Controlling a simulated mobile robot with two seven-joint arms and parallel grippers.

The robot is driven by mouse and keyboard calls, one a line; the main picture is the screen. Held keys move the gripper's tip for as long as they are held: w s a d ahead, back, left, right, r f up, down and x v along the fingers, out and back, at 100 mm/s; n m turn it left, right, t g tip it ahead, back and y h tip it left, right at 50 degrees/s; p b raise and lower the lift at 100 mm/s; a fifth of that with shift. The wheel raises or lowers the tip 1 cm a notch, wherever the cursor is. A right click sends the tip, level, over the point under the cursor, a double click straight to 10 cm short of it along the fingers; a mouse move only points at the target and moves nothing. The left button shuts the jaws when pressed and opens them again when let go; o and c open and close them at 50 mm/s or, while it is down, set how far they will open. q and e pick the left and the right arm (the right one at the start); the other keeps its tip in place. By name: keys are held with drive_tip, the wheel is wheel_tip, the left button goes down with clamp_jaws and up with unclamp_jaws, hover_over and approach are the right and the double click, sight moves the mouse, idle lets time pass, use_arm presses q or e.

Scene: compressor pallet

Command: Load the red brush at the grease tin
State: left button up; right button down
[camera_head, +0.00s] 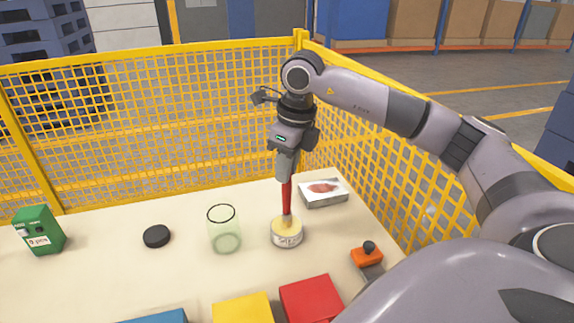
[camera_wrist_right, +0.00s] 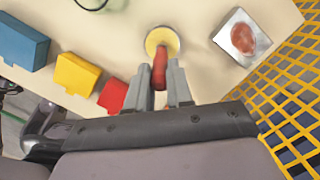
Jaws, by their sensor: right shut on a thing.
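The red brush (camera_head: 286,196) stands nearly upright, its lower end at the mouth of the grease tin (camera_head: 286,236), a short round tin with a yellowish top. My right gripper (camera_head: 287,176) is shut on the upper part of the brush handle, above the tin. In the right wrist view the brush (camera_wrist_right: 159,72) sits between the two fingers (camera_wrist_right: 166,88), and its far end meets the yellow top of the tin (camera_wrist_right: 163,37). The bristles are hidden, so how deep they sit cannot be told. My left gripper is not in view.
A clear glass jar (camera_head: 225,232) stands left of the tin, a black puck (camera_head: 157,236) and green box (camera_head: 40,230) farther left. A tray with a reddish item (camera_head: 324,192) is behind right. An orange tool (camera_head: 367,257) and red (camera_head: 311,299), yellow (camera_head: 243,308), blue (camera_head: 155,317) blocks lie nearer.

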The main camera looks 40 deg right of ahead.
idle(0.3)
wheel_tip(320, 180, up, 7)
drive_tip(key=p, duration=0.6)
idle(0.9)
